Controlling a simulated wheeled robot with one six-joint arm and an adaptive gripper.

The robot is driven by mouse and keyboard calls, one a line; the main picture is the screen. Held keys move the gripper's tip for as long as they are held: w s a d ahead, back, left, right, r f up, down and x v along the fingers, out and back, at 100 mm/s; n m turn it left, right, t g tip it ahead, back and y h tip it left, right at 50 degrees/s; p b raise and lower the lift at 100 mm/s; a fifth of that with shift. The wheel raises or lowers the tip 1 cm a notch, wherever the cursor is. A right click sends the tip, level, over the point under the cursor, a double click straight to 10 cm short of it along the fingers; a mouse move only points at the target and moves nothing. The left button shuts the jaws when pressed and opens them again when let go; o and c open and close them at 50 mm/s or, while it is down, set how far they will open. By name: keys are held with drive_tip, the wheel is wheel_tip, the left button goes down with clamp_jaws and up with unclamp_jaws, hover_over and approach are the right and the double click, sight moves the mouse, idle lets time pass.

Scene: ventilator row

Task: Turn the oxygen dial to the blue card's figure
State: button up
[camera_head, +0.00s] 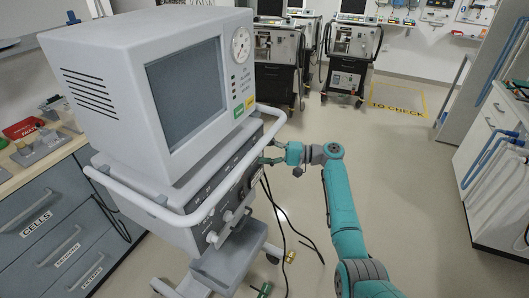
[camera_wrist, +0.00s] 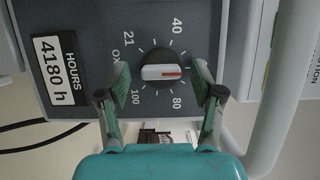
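The oxygen dial (camera_wrist: 162,72) is a round black knob with a pale grip bar on a dark panel. The red mark on its bar points right in the wrist view, between the printed 40 and 80. The figures 21 and 100 are on its left side. My gripper (camera_wrist: 162,84) is open, one green-padded finger on each side of the dial, with visible gaps to the knob. In the head view my gripper (camera_head: 268,152) is at the right side of the ventilator's (camera_head: 150,80) control panel, below its screen. I cannot make out a blue card.
A white rail (camera_head: 165,212) runs around the ventilator near my gripper, also at the right in the wrist view (camera_wrist: 292,80). An hours plate (camera_wrist: 60,70) reads 4180 h. Dark cables (camera_head: 290,228) hang below. A drawer counter (camera_head: 50,215) stands left. The floor at right is open.

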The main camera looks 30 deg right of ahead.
drive_tip(key=shift+d, duration=0.1)
drive_tip(key=v, duration=1.2)
idle(0.4)
